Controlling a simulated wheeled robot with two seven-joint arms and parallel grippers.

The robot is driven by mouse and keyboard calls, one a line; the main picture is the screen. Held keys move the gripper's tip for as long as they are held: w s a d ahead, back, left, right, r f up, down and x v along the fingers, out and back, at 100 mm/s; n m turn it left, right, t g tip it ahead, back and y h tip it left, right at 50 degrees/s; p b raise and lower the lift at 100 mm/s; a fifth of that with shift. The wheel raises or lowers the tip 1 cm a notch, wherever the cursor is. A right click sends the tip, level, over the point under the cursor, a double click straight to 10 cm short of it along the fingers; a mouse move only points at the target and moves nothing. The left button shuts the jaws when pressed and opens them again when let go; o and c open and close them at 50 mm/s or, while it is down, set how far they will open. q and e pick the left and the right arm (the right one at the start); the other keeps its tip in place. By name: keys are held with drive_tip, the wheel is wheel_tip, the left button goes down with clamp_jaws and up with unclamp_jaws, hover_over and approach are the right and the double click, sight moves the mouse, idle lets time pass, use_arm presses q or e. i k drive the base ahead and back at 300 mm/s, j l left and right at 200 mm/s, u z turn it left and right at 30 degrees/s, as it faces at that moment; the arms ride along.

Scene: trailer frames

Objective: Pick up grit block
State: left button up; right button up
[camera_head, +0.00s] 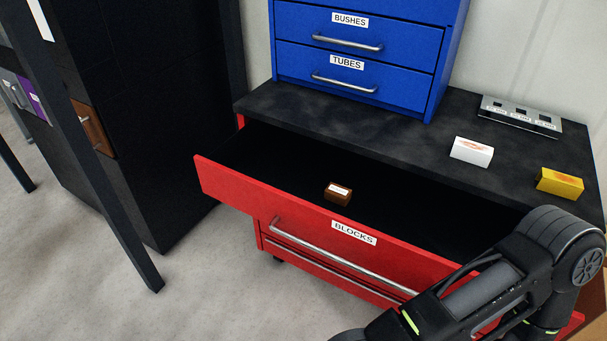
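A small brown block (338,192) with a white label on top lies inside the open red drawer (290,213) marked BLOCKS, close behind its front panel. I cannot read the block's label. My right arm comes in at the lower right, in front of the drawer's right part. Its gripper is outside the picture, and my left gripper is not in view either.
A blue cabinet (410,62) with drawers marked BUSHES and TUBES stands on the worktop (300,108). A grey slotted plate (520,115) lies at the back right. A dark frame post (105,170) stands at the left. Grey floor (200,290) is clear in front of the drawer's left end.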

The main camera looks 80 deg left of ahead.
sight(339, 195)
drive_tip(key=k+j, duration=0.45)
drive_tip(key=k, duration=0.15)
drive_tip(key=k+j, duration=0.4)
drive_tip(key=k, duration=0.15)
drive_tip(key=k+j, duration=0.45)
drive_tip(key=k, duration=0.15)
